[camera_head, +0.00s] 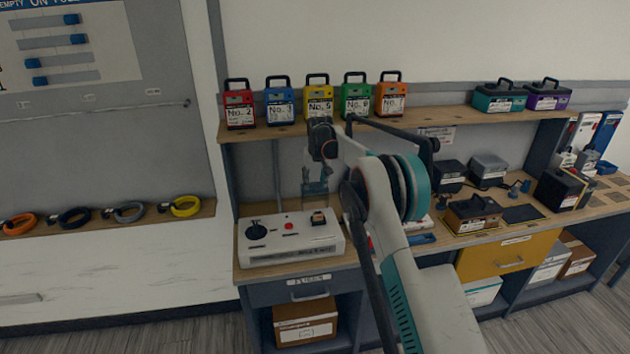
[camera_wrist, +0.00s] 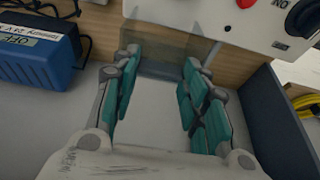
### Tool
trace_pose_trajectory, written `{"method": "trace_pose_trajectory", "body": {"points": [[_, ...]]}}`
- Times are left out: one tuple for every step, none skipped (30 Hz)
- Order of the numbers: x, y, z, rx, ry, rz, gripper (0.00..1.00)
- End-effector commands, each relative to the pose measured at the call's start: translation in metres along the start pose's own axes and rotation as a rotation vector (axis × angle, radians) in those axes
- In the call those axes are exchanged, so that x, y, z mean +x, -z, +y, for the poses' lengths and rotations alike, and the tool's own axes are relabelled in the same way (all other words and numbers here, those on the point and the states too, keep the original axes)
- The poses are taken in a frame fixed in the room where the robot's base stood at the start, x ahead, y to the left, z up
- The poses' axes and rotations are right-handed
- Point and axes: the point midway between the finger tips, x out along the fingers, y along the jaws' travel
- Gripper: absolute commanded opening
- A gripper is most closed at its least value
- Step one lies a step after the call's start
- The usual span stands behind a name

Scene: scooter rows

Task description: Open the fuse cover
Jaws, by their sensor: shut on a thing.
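A clear, see-through cover, which I take to be the fuse cover (camera_wrist: 172,45), spans the space between the fingertips of my gripper (camera_wrist: 160,60) in the wrist view. The fingers are set wide apart, one at each side of it. The white control box (camera_head: 280,255) stands on the bench with a black knob (camera_head: 256,231), a red button (camera_head: 288,227) and a small dark and orange part (camera_head: 318,218) at its right end. In the head view my gripper (camera_head: 315,183) is above that end, partly hidden by my arm, and the cover's hinge line cannot be made out.
Coloured numbered cases, including a red one (camera_head: 240,108), stand on the shelf (camera_head: 460,118) above. A blue box (camera_wrist: 40,60) is left in the wrist view, and a dark side panel (camera_wrist: 280,125) is at right. Coloured cable rings (camera_head: 186,206) lie on the left ledge.

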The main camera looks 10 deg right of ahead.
Motion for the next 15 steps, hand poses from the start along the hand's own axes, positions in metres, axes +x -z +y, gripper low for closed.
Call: {"method": "trace_pose_trajectory", "body": {"points": [[-0.0002, 0.0012, -0.0002, 0.0, 0.0, 0.004, 0.0], [-0.0002, 0.0012, -0.0002, 0.0, 0.0, 0.004, 0.0], [-0.0003, 0.0012, -0.0002, 0.0, 0.0, 0.005, 0.0], [-0.0003, 0.0012, -0.0002, 0.0, 0.0, 0.005, 0.0], [-0.0003, 0.0013, -0.0002, 0.0, 0.0, 0.005, 0.0], [-0.0004, 0.0013, -0.0002, 0.0, 0.0, 0.005, 0.0], [-0.0004, 0.0013, -0.0002, 0.0, 0.0, 0.005, 0.45], [-0.0004, 0.0012, -0.0002, 0.0, 0.0, 0.004, 0.52], [-0.0004, 0.0011, -0.0002, 0.0, 0.0, 0.004, 0.61], [-0.0004, 0.001, -0.0002, 0.0, 0.0, 0.004, 0.62], [-0.0004, 0.0009, -0.0002, 0.0, 0.0, 0.003, 0.62], [-0.0004, 0.0008, -0.0001, 0.0, 0.0, 0.003, 0.62], [-0.0004, 0.0008, -0.0001, 0.0, 0.0, 0.003, 0.62], [-0.0003, 0.0007, -0.0001, 0.0, 0.0, 0.003, 0.62], [-0.0004, 0.0007, -0.0001, 0.0, 0.0, 0.002, 0.62]]}}
